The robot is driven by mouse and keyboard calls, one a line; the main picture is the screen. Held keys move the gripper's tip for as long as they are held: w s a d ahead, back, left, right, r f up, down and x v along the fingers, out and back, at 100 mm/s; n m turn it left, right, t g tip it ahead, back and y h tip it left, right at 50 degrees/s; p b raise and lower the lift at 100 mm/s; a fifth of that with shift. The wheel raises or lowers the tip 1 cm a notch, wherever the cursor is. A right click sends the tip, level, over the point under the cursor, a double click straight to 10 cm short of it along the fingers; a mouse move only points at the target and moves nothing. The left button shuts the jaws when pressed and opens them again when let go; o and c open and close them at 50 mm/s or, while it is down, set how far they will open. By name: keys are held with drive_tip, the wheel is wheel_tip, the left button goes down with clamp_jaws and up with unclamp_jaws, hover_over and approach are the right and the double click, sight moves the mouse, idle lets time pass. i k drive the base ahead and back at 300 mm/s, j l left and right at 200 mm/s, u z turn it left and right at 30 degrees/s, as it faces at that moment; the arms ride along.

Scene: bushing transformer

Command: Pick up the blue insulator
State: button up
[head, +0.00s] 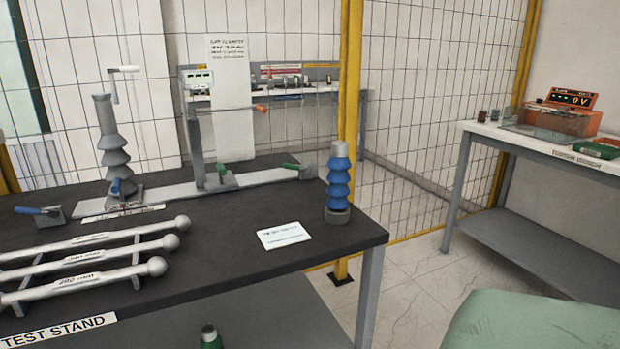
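The blue insulator (339,183) stands upright near the right end of the black-topped test stand (225,250). It has stacked blue ribs, a grey cap and a grey round base. Nothing touches it from the sides. My gripper is not in view.
A white card (284,235) lies left of the insulator. A grey ribbed insulator (113,150) stands in a fixture at the back left, with clamps along a rail. Long rods with ball ends (90,260) lie at the front left. A yellow post (350,80) and mesh fence stand behind.

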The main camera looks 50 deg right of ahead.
sight(339, 161)
drive_tip(key=l+z, duration=0.15)
drive_tip(key=z, duration=1.15)
drive_tip(key=i+l, duration=0.1)
drive_tip(key=l+z, duration=0.15)
drive_tip(key=l, duration=0.2)
drive_tip(key=i+j+z, duration=0.1)
drive_tip(key=z, duration=0.3)
drive_tip(key=i+j+z, duration=0.1)
drive_tip(key=z, duration=0.25)
drive_tip(key=j+z, duration=0.15)
drive_tip(key=z, duration=0.25)
drive_tip(key=i, duration=0.05)
